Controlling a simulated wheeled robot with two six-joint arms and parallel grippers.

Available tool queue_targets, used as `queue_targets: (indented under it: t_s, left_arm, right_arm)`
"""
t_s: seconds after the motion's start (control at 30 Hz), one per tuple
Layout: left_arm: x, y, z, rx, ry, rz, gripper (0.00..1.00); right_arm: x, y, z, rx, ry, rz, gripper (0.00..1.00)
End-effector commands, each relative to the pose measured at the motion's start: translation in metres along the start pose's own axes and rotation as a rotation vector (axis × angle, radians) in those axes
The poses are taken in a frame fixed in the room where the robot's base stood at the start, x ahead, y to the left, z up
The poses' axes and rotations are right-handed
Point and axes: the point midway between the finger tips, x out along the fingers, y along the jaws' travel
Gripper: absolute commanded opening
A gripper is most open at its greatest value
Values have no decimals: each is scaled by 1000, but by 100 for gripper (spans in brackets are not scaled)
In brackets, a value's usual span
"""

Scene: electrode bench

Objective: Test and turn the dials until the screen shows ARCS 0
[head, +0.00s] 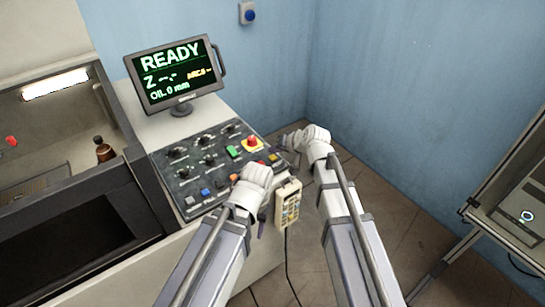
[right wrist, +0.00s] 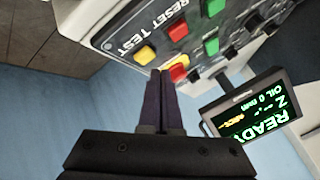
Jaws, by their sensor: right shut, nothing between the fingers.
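The screen (head: 175,75) reads READY, Z with dashes, OIL 0 mm and an orange ARCS line with dashes; it shows upside down in the right wrist view (right wrist: 250,110). Several black dials (head: 210,160) sit on the dark control panel (head: 170,190). My right gripper (head: 283,140) is at the panel's right end. In the right wrist view its fingers (right wrist: 163,75) are shut and empty, their tips near a yellow button (right wrist: 145,54) by the TEST label and overlapping a red button (right wrist: 179,70); contact cannot be told. My left gripper (head: 262,220) is over the panel's front edge, its fingers mostly hidden.
A red emergency button (head: 252,142) on yellow and a green button (head: 233,152) stand on the panel. A keypad pendant (head: 288,204) hangs at its front right corner. A brown bottle (head: 103,150) stands left. A metal rack (head: 500,200) stands right; floor between is clear.

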Motion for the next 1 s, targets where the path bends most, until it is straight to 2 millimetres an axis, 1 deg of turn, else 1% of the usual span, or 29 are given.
queue_targets:
  t_s: [0.37, 0.63, 1.0]
  left_arm:
    - [1, 0, 0, 0, 0, 0, 50]
    - [10, 1, -1, 0, 0, 0, 50]
    - [9, 1, 0, 0, 0, 0, 50]
  right_arm:
    - [1, 0, 0, 0, 0, 0, 0]
    - [7, 5, 5, 0, 0, 0, 0]
    - [6, 5, 5, 0, 0, 0, 0]
